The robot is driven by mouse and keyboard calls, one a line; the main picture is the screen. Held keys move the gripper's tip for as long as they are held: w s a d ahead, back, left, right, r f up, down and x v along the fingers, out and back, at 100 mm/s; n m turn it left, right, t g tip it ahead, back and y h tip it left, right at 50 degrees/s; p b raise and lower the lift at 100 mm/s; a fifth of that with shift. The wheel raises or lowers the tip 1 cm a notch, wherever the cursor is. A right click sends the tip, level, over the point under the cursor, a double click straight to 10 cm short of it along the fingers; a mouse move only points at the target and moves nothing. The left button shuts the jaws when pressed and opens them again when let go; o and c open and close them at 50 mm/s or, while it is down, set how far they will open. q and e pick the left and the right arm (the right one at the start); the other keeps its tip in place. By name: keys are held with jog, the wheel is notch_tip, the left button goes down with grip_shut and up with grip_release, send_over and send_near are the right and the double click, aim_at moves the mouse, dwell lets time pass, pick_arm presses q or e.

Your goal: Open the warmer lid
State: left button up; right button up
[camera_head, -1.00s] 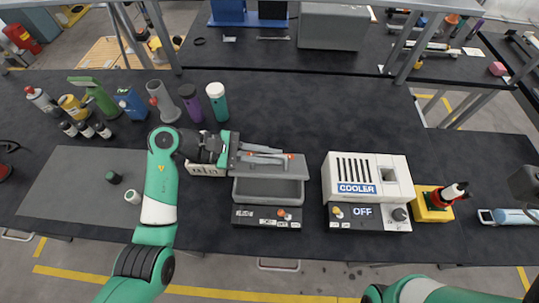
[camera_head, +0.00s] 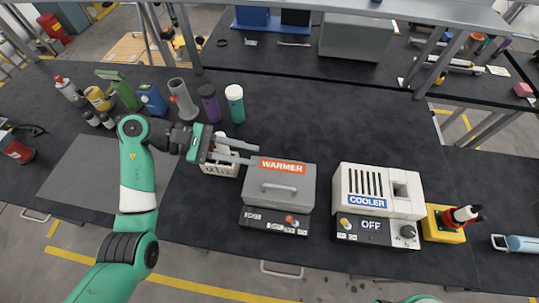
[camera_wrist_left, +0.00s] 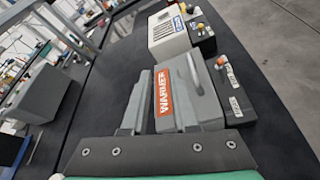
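The warmer (camera_head: 276,222) is a grey box with a control panel in front. Its lid (camera_head: 286,188) is down, with an orange WARMER label along the back and a bar handle in front. The lid (camera_wrist_left: 180,95) and its handle also show in the left wrist view. My left gripper (camera_head: 257,154) is open and empty, its two grey fingers apart at the lid's back left corner. The fingers show in the left wrist view (camera_wrist_left: 152,75), beside the label; I cannot tell if they touch the lid. My right gripper is out of view.
The white cooler (camera_head: 377,190) stands right of the warmer, with a yellow block (camera_head: 443,225) beyond it. A white container (camera_head: 220,166) sits below my left gripper. Bottles, such as the teal one (camera_head: 235,103), stand behind. The bench right of the cooler's back is clear.

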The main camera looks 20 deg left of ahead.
pick_arm(q)
jog(key=shift+v, duration=1.15)
